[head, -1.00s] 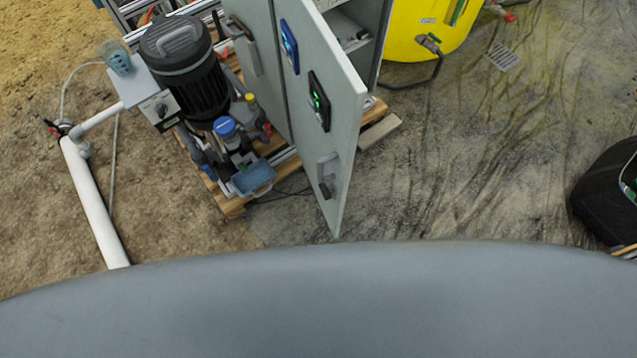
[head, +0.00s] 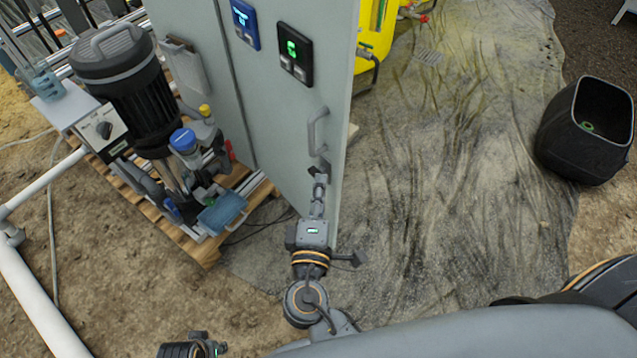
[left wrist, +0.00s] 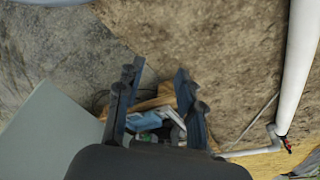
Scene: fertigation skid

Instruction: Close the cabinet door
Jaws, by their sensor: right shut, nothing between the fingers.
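The grey cabinet door (head: 270,120) stands in the upper middle of the head view, its front face towards me. Its free edge shows on the right; the cabinet interior is hidden behind it, so I cannot tell how far ajar it is. It carries a grey handle (head: 317,130), a blue display and a black display with green digits. My right gripper (head: 319,180) is shut and empty, just below the handle and close to the door face; contact is unclear. My left gripper (left wrist: 158,82) is open and empty in the left wrist view; part of it shows at the head view's bottom edge.
Left of the door, a black motor pump (head: 120,75) and fittings stand on a wooden pallet (head: 195,243). A white pipe (head: 35,300) runs along the left. A yellow tank (head: 375,40) is behind, a black bin (head: 585,135) at right. The mat (head: 440,180) between is clear.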

